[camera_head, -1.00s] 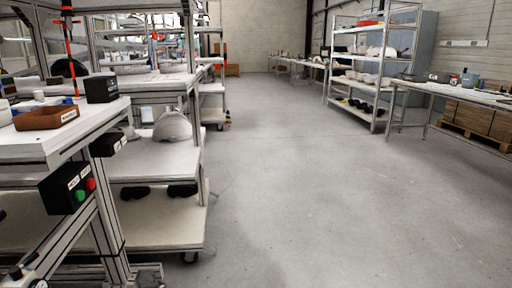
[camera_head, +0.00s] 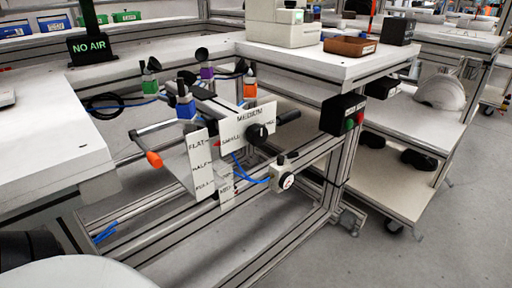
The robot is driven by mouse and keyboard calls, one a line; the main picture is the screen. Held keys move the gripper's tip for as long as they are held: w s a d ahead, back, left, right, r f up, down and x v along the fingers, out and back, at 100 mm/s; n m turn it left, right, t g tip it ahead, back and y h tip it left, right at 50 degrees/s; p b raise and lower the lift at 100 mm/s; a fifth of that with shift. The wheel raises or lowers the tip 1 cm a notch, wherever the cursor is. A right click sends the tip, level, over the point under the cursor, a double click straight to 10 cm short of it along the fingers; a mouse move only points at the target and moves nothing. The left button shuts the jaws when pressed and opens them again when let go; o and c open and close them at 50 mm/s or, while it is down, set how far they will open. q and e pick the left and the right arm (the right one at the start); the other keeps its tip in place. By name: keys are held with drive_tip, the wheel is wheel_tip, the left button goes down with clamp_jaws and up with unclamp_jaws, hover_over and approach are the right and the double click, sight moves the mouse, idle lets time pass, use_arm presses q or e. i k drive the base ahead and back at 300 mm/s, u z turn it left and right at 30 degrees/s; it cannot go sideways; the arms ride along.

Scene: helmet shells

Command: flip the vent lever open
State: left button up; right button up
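A bench-frame fixture carries several levers and knobs, and I cannot tell for sure which one is the vent lever. A lever with an orange tip (camera_head: 154,160) sticks out to the left of a plate marked FLAT, HALF and FULL (camera_head: 201,164). A black knob (camera_head: 257,134) sits on a plate marked MEDIUM (camera_head: 250,119). A small white block with a round dial (camera_head: 286,181) and a dark top piece is mounted on the lower rail, with blue tubing running to it. Neither gripper shows in the view.
Green, blue, purple and orange fittings with black knobs stand behind the plates. A black box with red and green buttons (camera_head: 343,115) hangs on the right bench. Open floor lies at right.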

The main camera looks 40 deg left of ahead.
sight(281, 158)
drive_tip(key=u, duration=0.5)
drive_tip(key=i, duration=0.05)
drive_tip(key=u, duration=0.5)
